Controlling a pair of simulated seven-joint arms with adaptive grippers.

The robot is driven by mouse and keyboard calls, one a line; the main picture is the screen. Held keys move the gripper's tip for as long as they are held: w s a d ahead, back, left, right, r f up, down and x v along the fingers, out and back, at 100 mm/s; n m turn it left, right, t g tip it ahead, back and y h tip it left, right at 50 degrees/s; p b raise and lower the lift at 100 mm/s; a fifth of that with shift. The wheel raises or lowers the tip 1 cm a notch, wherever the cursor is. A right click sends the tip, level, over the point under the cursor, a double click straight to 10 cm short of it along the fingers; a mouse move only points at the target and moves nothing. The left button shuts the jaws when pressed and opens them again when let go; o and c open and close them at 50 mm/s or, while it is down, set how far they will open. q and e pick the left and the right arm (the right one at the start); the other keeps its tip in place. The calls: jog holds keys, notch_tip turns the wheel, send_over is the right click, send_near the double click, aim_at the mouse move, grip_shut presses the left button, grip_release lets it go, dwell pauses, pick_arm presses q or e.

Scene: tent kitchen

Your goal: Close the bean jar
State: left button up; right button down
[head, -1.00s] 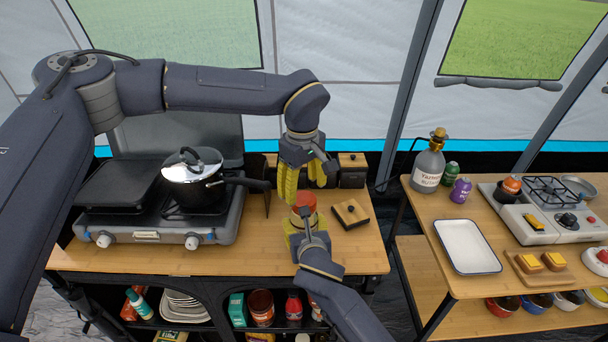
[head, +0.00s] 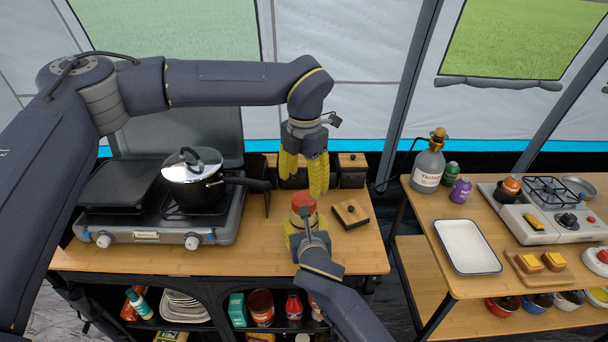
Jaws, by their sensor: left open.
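A red-topped jar (head: 304,202) stands on the left wooden table, its lower part hidden by my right gripper. I take it for the bean jar; its contents are not clear. A square wooden lid (head: 345,212) with a dark knob lies on the table just to its right. My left gripper (head: 303,186) points down with its yellow fingers apart and empty, above and just behind the jar in the picture. My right gripper (head: 306,240) comes from the front, its yellow fingers at the jar's lower sides; whether they grip it is unclear.
A stove (head: 160,232) with a lidded pot (head: 194,180) is at the left. Dark canisters (head: 352,177) with wooden lids stand at the table's back. A second table at the right holds a white tray (head: 468,245) and a gas bottle (head: 428,168). Bare tabletop lies right of the lid.

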aim_at(304, 199)
pick_arm(q)
jog(key=n, duration=0.6)
jog(key=shift+r+n, duration=0.15)
jog(key=shift+n, duration=0.15)
jog(key=n, duration=0.6)
jog(key=shift+d+r, duration=0.1)
jog(key=shift+r, duration=0.05)
jog(key=n, duration=0.6)
jog(key=shift+r+n, duration=0.1)
jog(key=shift+n, duration=0.3)
jog(key=n, duration=0.7)
jog(key=shift+w+r, duration=0.1)
jog(key=shift+r, duration=0.1)
jog(key=shift+f, duration=4)
jog(key=shift+o, duration=0.2)
